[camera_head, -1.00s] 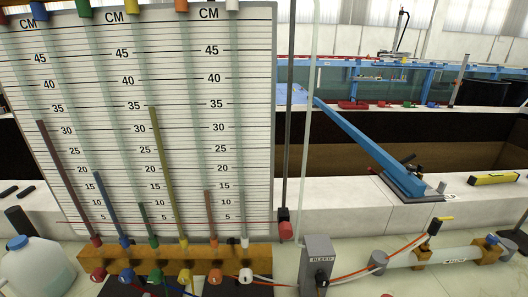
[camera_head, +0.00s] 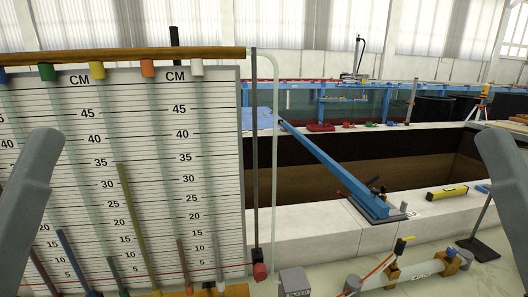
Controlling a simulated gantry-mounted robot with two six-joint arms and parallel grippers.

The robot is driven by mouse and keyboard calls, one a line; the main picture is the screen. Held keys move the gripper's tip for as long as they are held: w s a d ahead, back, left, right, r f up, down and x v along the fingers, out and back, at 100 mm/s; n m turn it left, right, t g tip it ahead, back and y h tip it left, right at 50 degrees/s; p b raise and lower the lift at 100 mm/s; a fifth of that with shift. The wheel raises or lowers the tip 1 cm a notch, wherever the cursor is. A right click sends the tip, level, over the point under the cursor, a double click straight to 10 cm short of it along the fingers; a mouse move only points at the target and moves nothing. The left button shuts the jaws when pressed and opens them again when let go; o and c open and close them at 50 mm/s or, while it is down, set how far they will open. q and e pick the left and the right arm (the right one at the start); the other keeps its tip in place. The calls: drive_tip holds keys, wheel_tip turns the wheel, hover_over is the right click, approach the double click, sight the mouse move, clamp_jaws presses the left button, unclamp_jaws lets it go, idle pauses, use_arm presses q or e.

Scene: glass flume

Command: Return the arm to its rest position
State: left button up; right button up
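A grey link of my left arm (camera_head: 28,205) rises at the left edge, in front of the manometer board. A matching grey link of my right arm (camera_head: 508,185) rises at the right edge. Neither link visibly touches anything.
The manometer board (camera_head: 140,150) with coloured tubes fills the left. A blue sloping beam (camera_head: 335,168) crosses the middle. A yellow level (camera_head: 446,192) lies on the white ledge (camera_head: 330,225). A black stand (camera_head: 481,247) is at lower right.

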wheel_tip(320, 180, up, 29)
drive_tip(key=p, duration=2.5)
drive_tip(key=shift+f+p, duration=0.15)
drive_tip(key=shift+p, duration=0.25)
